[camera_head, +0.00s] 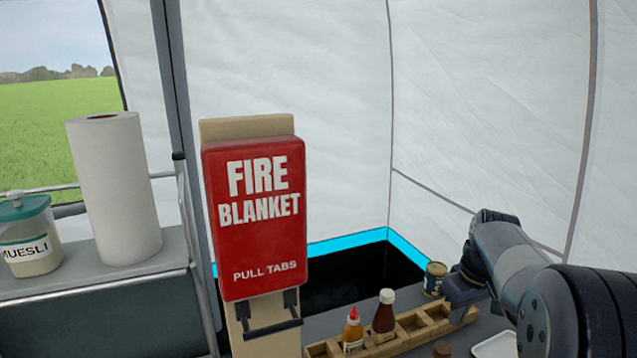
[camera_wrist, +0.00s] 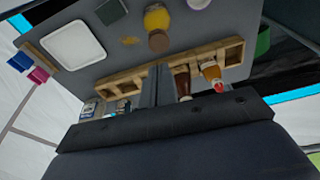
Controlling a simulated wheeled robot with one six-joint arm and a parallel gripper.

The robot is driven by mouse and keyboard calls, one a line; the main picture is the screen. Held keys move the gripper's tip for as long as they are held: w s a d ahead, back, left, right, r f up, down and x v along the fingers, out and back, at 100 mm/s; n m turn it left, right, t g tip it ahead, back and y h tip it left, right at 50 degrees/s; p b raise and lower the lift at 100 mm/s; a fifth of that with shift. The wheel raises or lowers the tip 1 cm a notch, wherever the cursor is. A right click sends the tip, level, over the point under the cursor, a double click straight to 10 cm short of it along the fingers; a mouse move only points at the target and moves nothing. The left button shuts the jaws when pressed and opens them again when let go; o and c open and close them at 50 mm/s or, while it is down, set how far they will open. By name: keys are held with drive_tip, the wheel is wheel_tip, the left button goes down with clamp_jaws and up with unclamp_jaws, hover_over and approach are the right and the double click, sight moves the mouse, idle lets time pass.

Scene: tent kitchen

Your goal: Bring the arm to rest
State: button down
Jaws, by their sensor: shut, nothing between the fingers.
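My arm comes in from the right edge of the head view and bends down at its wrist. My gripper (camera_head: 461,293) hangs over the right part of a wooden rack (camera_head: 414,324), close to a small dark can (camera_head: 434,279). Whether it touches the rack cannot be told. In the wrist view the two dark fingers of my gripper (camera_wrist: 161,72) lie together across the wooden rack (camera_wrist: 122,77), with nothing between them. A brown sauce bottle (camera_wrist: 182,84) is beside the fingers there.
The brown bottle (camera_head: 384,312) and a red-tipped bottle (camera_head: 353,331) stand in the rack. A white tray (camera_head: 497,346) is at lower right. A red fire blanket box (camera_head: 255,220) hangs on a post. Paper towel (camera_head: 115,190) and a muesli jar (camera_head: 30,240) stand on the left shelf.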

drive_tip(key=shift+s+d+r, duration=0.1)
drive_tip(key=shift+s+r, duration=0.1)
drive_tip(key=shift+r, duration=1.15)
drive_tip(key=shift+s+d+r, duration=0.1)
drive_tip(key=shift+s+r, duration=0.1)
drive_tip(key=shift+r, duration=1.1)
